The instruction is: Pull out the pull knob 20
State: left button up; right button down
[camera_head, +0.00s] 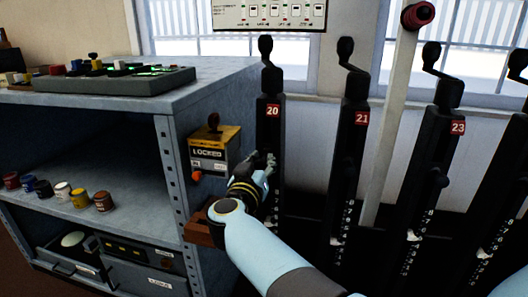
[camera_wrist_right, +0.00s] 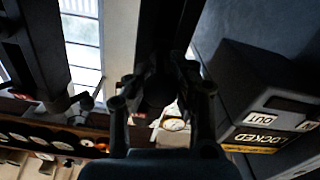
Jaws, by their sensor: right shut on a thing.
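Lever post 20 (camera_head: 267,135) is a tall black column with a red number plate "20" and a cranked handle on top. My right gripper (camera_head: 266,160) is at the front of this post, below the number plate. In the right wrist view its two dark fingers (camera_wrist_right: 160,82) are shut around a dark rounded piece, pull knob 20 (camera_wrist_right: 159,92). In the head view the gripper hides the knob. How far the knob stands out from the post cannot be told. My left gripper is not in view.
A yellow-topped box marked LOCKED (camera_head: 214,150) is close left of the gripper, beside a blue-grey shelf unit (camera_head: 215,85). Lever post 21 (camera_head: 347,150) and lever post 23 (camera_head: 432,150) stand to the right. A white lever (camera_head: 392,120) with a red top leans between them.

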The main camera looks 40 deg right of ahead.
jog(key=shift+s+a+f, duration=0.1)
jog(key=shift+f, duration=0.05)
jog(key=c, duration=1)
grip_release()
jog(key=shift+a, duration=0.1)
notch_tip(320, 180, up, 10)
jog(key=shift+r, duration=0.1)
